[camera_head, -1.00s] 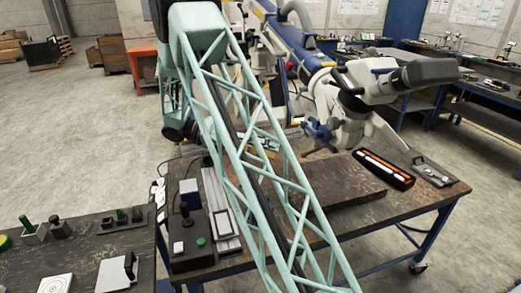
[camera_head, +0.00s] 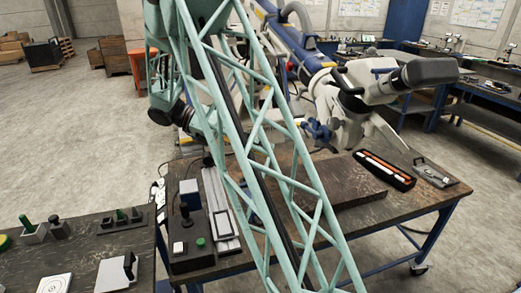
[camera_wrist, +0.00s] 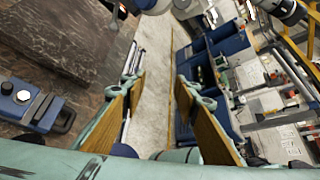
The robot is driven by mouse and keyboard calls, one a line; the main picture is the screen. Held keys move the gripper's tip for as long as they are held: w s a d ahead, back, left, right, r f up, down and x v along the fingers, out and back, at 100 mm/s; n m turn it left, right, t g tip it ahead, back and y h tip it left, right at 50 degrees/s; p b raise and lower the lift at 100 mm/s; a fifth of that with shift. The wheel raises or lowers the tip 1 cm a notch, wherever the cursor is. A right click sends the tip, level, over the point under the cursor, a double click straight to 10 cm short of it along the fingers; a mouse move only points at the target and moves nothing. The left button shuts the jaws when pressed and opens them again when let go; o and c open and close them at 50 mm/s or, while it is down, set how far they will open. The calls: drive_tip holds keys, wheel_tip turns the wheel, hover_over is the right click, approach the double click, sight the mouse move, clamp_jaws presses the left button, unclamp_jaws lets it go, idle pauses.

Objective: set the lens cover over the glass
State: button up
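My gripper (camera_wrist: 159,82) is open and empty in the wrist view, with one tan-padded finger on each side and bare floor showing between them. In the head view my gripper cannot be made out behind my teal lattice arm. The microscope (camera_head: 345,105), pale with a dark eyepiece end, stands at the back of the bench (camera_head: 430,195). I cannot pick out the lens cover for certain in either view. The glass it fits cannot be told apart either.
A brown slab (camera_head: 340,187) lies mid-bench. Right of it are a black tray (camera_head: 400,183) with orange and white rods and a grey plate (camera_head: 435,172) with small parts. A black control box (camera_head: 190,259) stands front left. A second bench (camera_head: 85,255) holds small parts.

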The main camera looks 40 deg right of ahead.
drive_tip(key=shift+s+a+r, duration=0.15)
drive_tip(key=shift+a+r, duration=0.05)
drive_tip(key=shift+a, duration=0.1)
idle(0.4)
